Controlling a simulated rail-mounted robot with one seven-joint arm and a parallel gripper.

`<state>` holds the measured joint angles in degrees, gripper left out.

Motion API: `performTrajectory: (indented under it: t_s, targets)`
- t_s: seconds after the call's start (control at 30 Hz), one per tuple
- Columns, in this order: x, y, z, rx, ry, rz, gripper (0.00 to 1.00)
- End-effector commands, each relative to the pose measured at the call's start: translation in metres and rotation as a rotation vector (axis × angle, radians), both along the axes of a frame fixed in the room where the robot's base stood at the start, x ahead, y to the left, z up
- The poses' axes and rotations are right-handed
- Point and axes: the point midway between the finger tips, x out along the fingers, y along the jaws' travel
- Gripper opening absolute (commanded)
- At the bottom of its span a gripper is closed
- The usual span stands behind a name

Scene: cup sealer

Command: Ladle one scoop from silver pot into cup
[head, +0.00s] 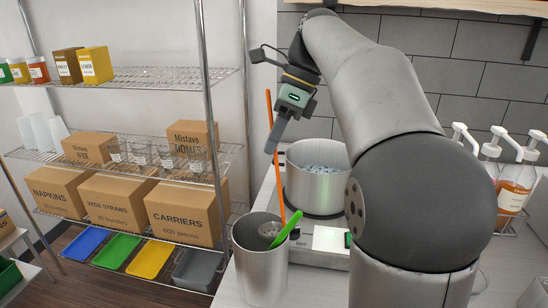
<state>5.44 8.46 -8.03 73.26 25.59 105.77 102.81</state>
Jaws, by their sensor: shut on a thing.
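The silver pot (318,187) stands on a flat appliance on the counter and holds small pale bluish pieces. My gripper (272,150) is at the pot's upper left, pointing down, shut on a long thin orange handle (281,195). The handle runs down into a tall metal container (261,268) in front of the pot. A grey perforated scoop head (270,230) shows inside that container; I cannot tell whether it belongs to the orange handle. Clear cups (140,153) stand on the wire shelf at left; I cannot make out a cup on the counter.
A green utensil (285,230) leans in the metal container. Pump bottles (513,185) stand at the right behind my arm. Wire shelving with cardboard boxes (185,212) fills the left. My arm hides part of the counter and appliance.

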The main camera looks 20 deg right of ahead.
Motion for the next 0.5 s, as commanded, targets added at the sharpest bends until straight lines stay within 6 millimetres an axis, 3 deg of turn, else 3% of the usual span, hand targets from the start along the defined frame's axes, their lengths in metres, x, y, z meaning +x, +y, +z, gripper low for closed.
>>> performTrajectory:
  t_s: [0.5]
  targets:
    - [0.000, 0.000, 0.056, 0.000, 0.001, 0.000, 0.00]
